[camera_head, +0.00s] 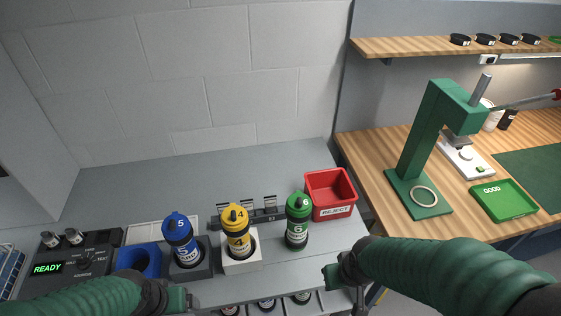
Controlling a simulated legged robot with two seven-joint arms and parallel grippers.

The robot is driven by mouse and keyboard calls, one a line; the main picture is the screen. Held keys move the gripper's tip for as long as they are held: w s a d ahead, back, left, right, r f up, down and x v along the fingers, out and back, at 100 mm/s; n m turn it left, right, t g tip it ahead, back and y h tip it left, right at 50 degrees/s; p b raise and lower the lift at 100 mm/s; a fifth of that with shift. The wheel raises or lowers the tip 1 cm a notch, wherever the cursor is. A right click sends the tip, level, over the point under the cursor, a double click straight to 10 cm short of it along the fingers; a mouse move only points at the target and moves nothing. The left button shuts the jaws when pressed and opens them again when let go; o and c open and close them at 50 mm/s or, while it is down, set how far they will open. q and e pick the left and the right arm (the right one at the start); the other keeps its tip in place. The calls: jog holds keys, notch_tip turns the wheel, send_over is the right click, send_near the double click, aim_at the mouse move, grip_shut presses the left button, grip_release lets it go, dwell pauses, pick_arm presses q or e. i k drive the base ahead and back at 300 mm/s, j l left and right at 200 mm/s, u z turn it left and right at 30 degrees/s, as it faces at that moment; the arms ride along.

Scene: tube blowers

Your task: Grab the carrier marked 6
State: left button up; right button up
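The green carrier marked 6 (297,222) stands upright on the grey bench, just left of the red reject bin. The yellow carrier marked 4 (236,232) stands upright in a white holder to its left. The blue carrier marked 5 (179,241) stands in a dark holder farther left. My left gripper (188,301) is at the bottom, in front of the blue carrier and apart from it. My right gripper (342,285) is at the bench's front edge, right of and nearer than the green carrier, touching nothing that I can see. The finger gaps of both are unclear.
The red reject bin (329,195) stands close behind and right of the green carrier. A green press (429,150) and green tray (503,201) are on the wooden bench. More carriers (267,304) show below the bench edge.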

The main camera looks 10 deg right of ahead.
aim_at(296, 234)
jog(key=u, duration=0.4)
jog(key=l+u, duration=0.35)
jog(key=k+l+u, duration=0.15)
jog(key=l+u, duration=0.15)
jog(key=k+l+u, duration=0.15)
jog(key=l+u, duration=0.2)
jog(key=k+l+u, duration=0.15)
jog(key=u, duration=0.15)
jog(key=l, duration=0.55)
jog(key=i, duration=0.1)
